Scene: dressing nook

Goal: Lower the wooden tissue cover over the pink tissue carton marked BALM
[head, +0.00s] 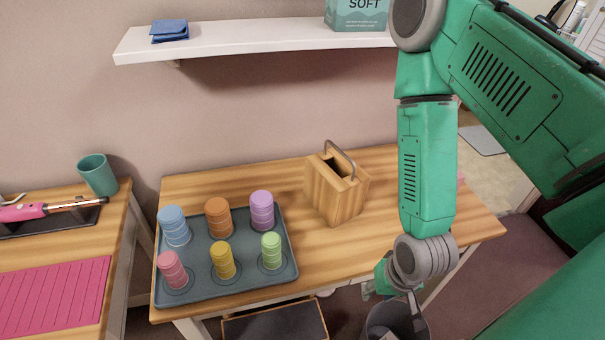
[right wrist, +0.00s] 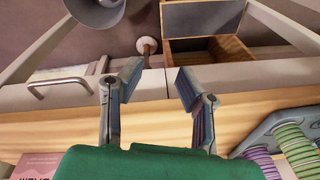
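The wooden tissue cover (head: 336,195) stands upright on the wooden table, with a slot in its top and a grey arched handle. The pink tissue carton (right wrist: 45,166) shows at the lower left of the right wrist view, with upside-down lettering partly cut off. In the head view my right arm hides nearly all of it. My right gripper (head: 388,296) hangs at the table's front edge, right of and nearer than the cover. In the right wrist view my right gripper (right wrist: 158,82) has its fingers apart with nothing between them. My left gripper is not in view.
A tray (head: 288,247) with several coloured ribbed stacks lies left of the cover. A grey bin (head: 378,322) stands below the front edge. A teal SOFT carton (head: 357,14) is on the shelf (head: 230,42). A cup (head: 97,175) stands on the left table.

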